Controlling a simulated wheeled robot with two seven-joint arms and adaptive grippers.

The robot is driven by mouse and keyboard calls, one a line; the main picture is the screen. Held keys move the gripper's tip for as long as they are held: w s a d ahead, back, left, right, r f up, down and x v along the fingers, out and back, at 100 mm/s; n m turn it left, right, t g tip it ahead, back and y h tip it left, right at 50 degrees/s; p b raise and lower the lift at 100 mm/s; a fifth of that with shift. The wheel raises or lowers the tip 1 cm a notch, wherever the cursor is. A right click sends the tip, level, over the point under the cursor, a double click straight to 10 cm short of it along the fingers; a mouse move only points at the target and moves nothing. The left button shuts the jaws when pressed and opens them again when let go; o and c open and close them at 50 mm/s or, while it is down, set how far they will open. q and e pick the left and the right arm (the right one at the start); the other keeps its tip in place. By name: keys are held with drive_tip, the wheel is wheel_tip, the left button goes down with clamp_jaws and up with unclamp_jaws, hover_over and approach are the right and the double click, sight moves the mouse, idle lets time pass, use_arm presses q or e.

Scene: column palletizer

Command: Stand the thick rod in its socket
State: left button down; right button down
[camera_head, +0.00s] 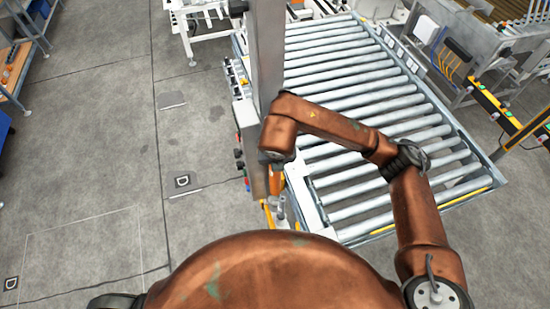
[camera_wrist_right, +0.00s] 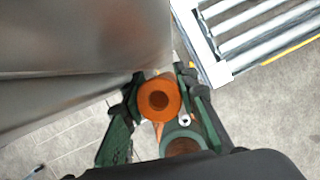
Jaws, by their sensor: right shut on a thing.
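The thick rod (camera_wrist_right: 158,99) is orange and shows end-on in the right wrist view, with a dark round recess in its end. My right gripper (camera_wrist_right: 165,84) is shut on it with its green fingers on either side. A grey-green ring with a brown inside (camera_wrist_right: 184,143), possibly the socket, shows below the rod in this view. I cannot tell whether rod and ring touch. In the head view my right arm bends over the conveyor to the grey column, and its wrist hides most of the gripper. My left gripper is out of view.
A roller conveyor (camera_head: 365,105) fills the right of the head view. A tall grey column (camera_head: 267,50) stands at its left edge, very close to my right wrist; a large metal surface (camera_wrist_right: 75,75) fills the wrist view's upper left.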

sight(276, 175)
drive_tip(key=shift+f+b, duration=4.15)
drive_tip(key=shift+f, duration=1.55)
drive_tip(key=c, duration=1.4)
unclamp_jaws()
drive_tip(key=shift+d, duration=0.1)
drive_tip(key=shift+c, duration=0.2)
drive_tip(key=shift+r, duration=0.2)
drive_tip(key=v, duration=1.1)
drive_tip(key=shift+s+r, duration=0.2)
drive_tip(key=shift+r, duration=0.05)
